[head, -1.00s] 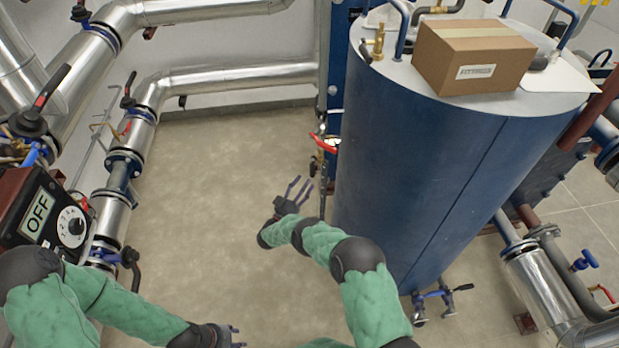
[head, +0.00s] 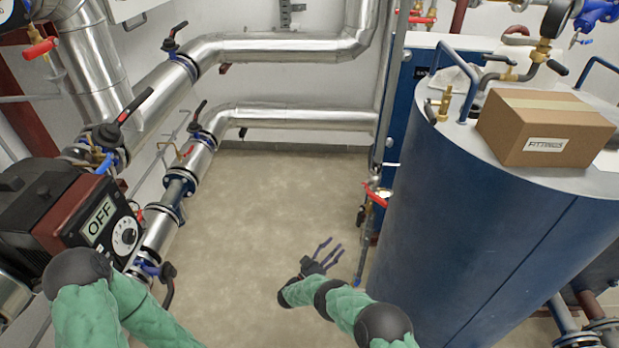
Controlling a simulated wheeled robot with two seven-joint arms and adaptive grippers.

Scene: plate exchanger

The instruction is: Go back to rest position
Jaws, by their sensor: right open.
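My right gripper (head: 325,255) is in the lower middle of the head view, its fingers spread and empty. It is over the bare floor, just left of the blue tank (head: 470,215), and touches nothing that I can see. My left arm shows at the lower left, in front of the pump control box. Its gripper is outside the picture.
A cardboard box (head: 530,142) sits on the tank. A red-handled valve (head: 375,195) stands near my right gripper. The middle floor (head: 250,215) is clear.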

